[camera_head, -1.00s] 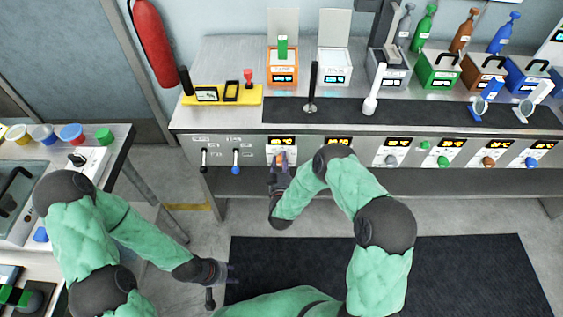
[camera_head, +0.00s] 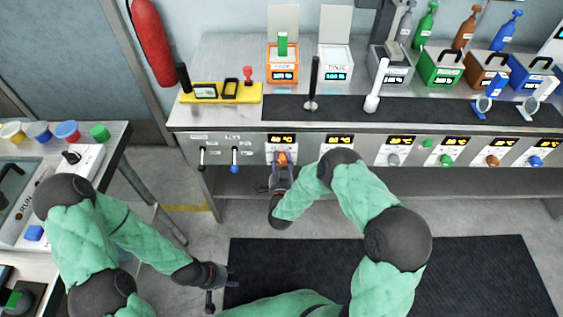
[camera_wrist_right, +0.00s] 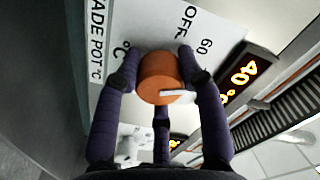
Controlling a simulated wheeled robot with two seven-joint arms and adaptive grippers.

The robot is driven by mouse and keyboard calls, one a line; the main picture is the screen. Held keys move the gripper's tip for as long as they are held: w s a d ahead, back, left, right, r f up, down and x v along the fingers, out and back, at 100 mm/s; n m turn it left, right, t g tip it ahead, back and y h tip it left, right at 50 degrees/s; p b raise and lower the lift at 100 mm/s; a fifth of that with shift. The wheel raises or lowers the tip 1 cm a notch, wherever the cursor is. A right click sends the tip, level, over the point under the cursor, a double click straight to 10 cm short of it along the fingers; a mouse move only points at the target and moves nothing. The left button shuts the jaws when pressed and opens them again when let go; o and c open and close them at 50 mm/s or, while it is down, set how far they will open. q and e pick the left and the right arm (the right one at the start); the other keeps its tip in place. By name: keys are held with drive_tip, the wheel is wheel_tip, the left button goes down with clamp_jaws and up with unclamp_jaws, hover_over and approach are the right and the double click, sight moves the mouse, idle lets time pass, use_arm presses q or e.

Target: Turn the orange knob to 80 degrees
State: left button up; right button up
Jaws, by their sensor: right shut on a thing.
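The orange knob (camera_head: 282,158) is on a white panel on the front of the bench. In the right wrist view the orange knob (camera_wrist_right: 161,76) sits between the fingers of my right gripper (camera_wrist_right: 160,85), which is shut on it. A white pointer mark shows on the knob's lower right. The panel reads "OFF" and "60", and the display (camera_wrist_right: 245,75) beside it shows 40 in amber digits. In the head view my right gripper (camera_head: 281,172) reaches up to the knob from below. My left gripper (camera_head: 225,275) is low at the left, away from the bench; its fingers are too small to judge.
Grey, green, brown and blue knobs sit further right along the bench front, below lit displays. Two levers, black and blue (camera_head: 235,157), are left of the orange knob. A side table (camera_head: 119,146) with several coloured cups stands at the left. A dark mat (camera_head: 470,270) covers the floor.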

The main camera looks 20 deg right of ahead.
drive_tip(key=m+b, duration=0.2)
drive_tip(key=m, duration=0.8)
drive_tip(key=shift+b, duration=0.35)
drive_tip(key=shift+m, duration=1.5)
drive_tip(key=shift+d, duration=0.1)
drive_tip(key=o, duration=1.2)
drive_tip(key=shift+c, duration=0.2)
